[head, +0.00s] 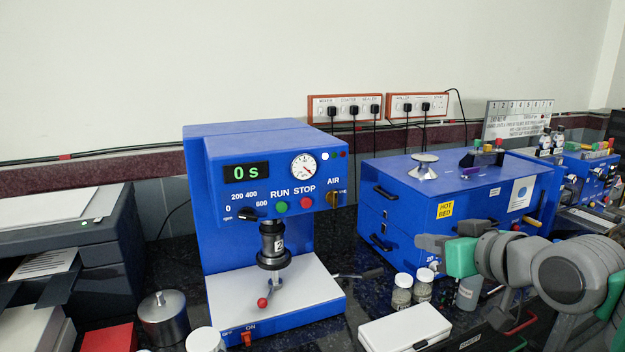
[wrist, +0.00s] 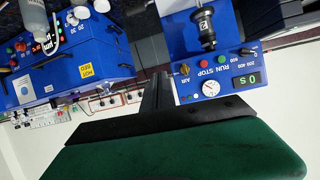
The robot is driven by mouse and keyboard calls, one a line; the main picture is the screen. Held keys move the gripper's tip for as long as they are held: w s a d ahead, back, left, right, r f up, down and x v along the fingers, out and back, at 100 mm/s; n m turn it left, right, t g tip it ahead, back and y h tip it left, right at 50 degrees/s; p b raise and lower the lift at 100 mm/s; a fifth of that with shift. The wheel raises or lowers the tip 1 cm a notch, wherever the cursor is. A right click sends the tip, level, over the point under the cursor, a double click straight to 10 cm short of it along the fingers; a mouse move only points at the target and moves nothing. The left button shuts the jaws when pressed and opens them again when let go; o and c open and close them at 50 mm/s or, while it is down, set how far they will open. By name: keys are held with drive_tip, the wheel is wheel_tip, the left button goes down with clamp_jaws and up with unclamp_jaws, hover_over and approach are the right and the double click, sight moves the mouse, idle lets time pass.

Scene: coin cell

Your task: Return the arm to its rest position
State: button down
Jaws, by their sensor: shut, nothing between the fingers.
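My gripper (wrist: 158,82) shows in the wrist view as narrow dark fingers, closed together and empty, above its dark green and black body. The wrist view is upside down. In the head view my grey and green arm (head: 490,256) is folded at the right, in front of the blue hot bed box. I cannot make out the fingertips clearly there. Nothing is held, and the gripper looks apart from the machines.
The blue mixing machine (head: 250,150) reads 0 s and stands at centre left. The blue hot bed box (head: 465,200) is at right. Two small jars (head: 402,294), a white case (head: 405,328) and a metal cylinder (head: 163,318) stand on the dark bench. A printer (head: 105,250) is far left.

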drive_tip(key=s+a+f+m+g+h+p, duration=0.1)
drive_tip(key=s+a+f+g+p, duration=0.15)
drive_tip(key=f, duration=0.35)
drive_tip(key=s+a+f+m+g+h+p, duration=0.1)
drive_tip(key=a+f+g+p, duration=0.15)
drive_tip(key=f, duration=0.35)
drive_tip(key=s+f+m+g+h+p, duration=0.1)
drive_tip(key=s+f+g, duration=0.3)
drive_tip(key=s+f, duration=0.4)
drive_tip(key=shift+s+f+g+h+p, duration=0.3)
drive_tip(key=shift+s+h+p, duration=0.25)
drive_tip(key=shift+s+h, duration=0.3)
